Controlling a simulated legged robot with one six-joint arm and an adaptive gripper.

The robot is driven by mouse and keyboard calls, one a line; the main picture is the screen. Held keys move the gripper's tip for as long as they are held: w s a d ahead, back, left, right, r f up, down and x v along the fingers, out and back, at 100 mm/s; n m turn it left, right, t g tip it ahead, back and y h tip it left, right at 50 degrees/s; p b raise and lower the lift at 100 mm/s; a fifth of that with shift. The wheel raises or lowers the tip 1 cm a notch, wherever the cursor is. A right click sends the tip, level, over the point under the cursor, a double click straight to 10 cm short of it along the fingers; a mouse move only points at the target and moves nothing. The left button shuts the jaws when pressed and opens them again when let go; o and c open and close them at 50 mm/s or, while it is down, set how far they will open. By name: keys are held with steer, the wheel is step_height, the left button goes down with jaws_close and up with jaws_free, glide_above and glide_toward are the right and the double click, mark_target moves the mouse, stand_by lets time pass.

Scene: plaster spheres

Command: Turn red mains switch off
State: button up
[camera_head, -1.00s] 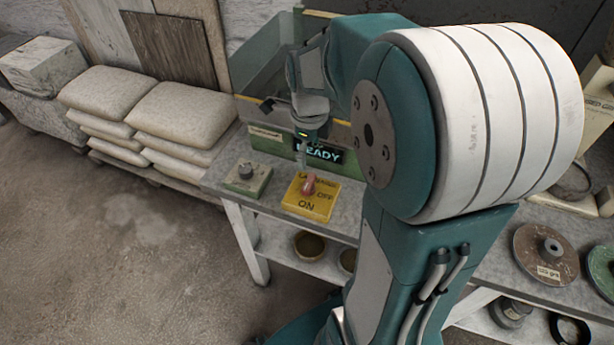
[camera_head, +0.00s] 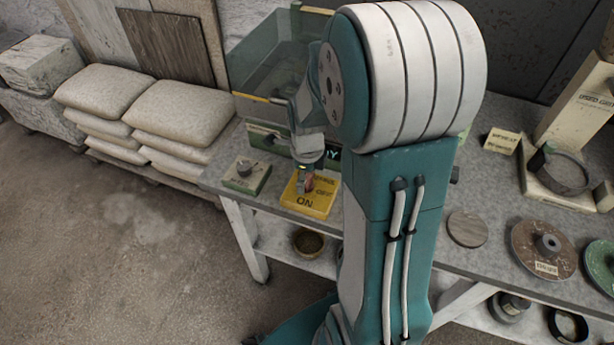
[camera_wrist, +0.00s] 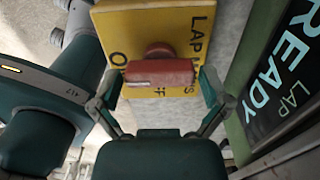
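The red mains switch (camera_wrist: 158,73) has a bar-shaped red handle on a round base. It is mounted on a yellow box (camera_head: 303,205) lettered "LAP", "ON" and "OFF". In the wrist view the handle lies crosswise over the yellow face (camera_wrist: 148,22) and hides part of the lettering. My gripper (camera_wrist: 161,84) is open, with one finger beside each end of the handle. Whether either finger touches it I cannot tell. In the head view my gripper (camera_head: 307,180) is down at the switch and partly covers it.
Behind is a green-framed tank with a lit "LAP READY" display (camera_wrist: 285,80). Discs (camera_head: 543,250) lie on the grey bench at right. Sacks (camera_head: 180,115) are stacked at left.

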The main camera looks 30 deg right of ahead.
steer(key=c, duration=0.5)
steer(key=shift+n, duration=0.4)
steer(key=n, duration=1.3)
steer(key=shift+r+n, duration=0.1)
steer(key=shift+n, duration=1.9)
steer(key=shift+w, duration=0.1)
steer(key=o, duration=0.9)
